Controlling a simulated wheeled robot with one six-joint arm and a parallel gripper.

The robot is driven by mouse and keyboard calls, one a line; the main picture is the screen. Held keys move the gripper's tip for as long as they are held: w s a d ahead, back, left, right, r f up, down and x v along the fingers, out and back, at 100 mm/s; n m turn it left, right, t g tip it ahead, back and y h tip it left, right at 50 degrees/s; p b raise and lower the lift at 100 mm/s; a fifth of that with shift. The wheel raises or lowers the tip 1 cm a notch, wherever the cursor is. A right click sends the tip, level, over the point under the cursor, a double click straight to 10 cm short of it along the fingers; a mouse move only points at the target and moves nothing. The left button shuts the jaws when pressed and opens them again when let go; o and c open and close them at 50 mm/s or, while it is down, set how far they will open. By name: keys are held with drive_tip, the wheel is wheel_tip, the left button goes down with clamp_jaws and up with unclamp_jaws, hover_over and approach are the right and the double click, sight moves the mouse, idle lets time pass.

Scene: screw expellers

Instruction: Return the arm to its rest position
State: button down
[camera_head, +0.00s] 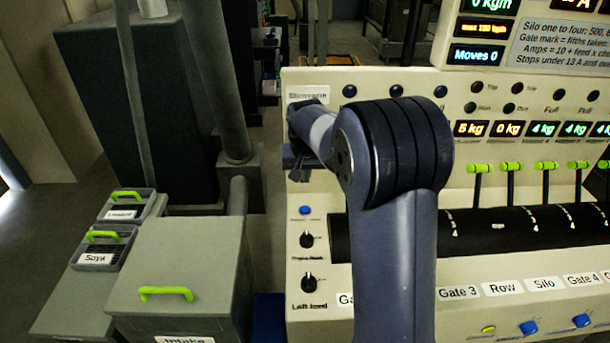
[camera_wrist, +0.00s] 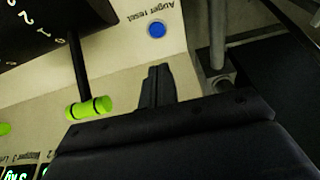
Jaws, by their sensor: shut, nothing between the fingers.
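My arm rises through the middle of the head view, bends at a large dark joint and reaches left and away over the cream control panel (camera_head: 318,225). My gripper (camera_head: 299,168) is small and partly hidden at the panel's left end. In the wrist view my gripper (camera_wrist: 158,80) shows as dark fingers close together, shut and empty. The fingers appear over the cream panel surface, between a lever with a green knob (camera_wrist: 88,108) and a grey post (camera_wrist: 217,45). I cannot tell how far they are from the panel.
A blue button (camera_wrist: 156,29) marked "Auger reset" lies beyond the fingers. Several green-knobbed levers (camera_head: 512,167) and a black drum (camera_head: 520,228) line the panel. A grey intake box (camera_head: 180,270) and two handled bins (camera_head: 105,245) stand at left. Open floor (camera_head: 50,235) shows at far left.

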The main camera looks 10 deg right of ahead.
drive_tip(key=shift+f, duration=0.1)
drive_tip(key=p, duration=0.2)
hover_over(305, 211)
wheel_tip(305, 211, down, 9)
drive_tip(key=shift+r, duration=0.1)
drive_tip(key=b+v, duration=0.2)
drive_tip(key=v, duration=0.5)
drive_tip(key=shift+w+r, duration=0.15)
drive_tip(key=shift+r, duration=0.15)
